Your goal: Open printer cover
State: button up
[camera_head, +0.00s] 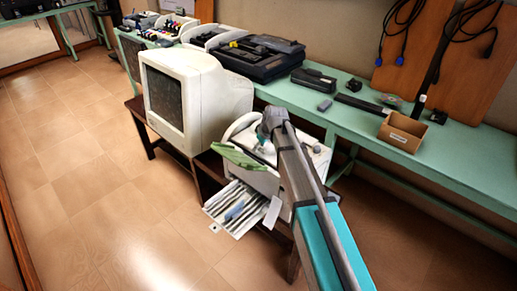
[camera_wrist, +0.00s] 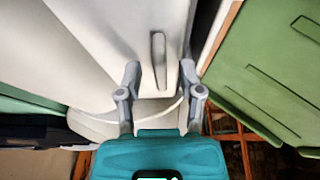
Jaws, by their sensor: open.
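The white printer (camera_head: 262,181) sits on a low dark stand, partly hidden behind my arm in the head view. A green flap or tray (camera_head: 240,158) sticks out at its front left, above loose papers. In the wrist view, a pale printer panel (camera_wrist: 120,30) fills the upper left, with a narrow raised ridge (camera_wrist: 158,58) on it. My gripper (camera_wrist: 161,72) is open, its two fingers on either side of the ridge. I cannot tell whether they touch the panel. The green part (camera_wrist: 265,70) is at the right. How far the cover is open is unclear.
A bulky white monitor (camera_head: 185,95) stands left of the printer. The green bench (camera_head: 340,110) behind holds a black device (camera_head: 262,57), small parts and a cardboard box (camera_head: 402,131). Papers (camera_head: 236,208) jut out low in front. The tiled floor at left is clear.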

dwell(0.3)
grip_shut()
jog(key=shift+a, duration=0.15)
jog(key=shift+a+r, duration=0.1)
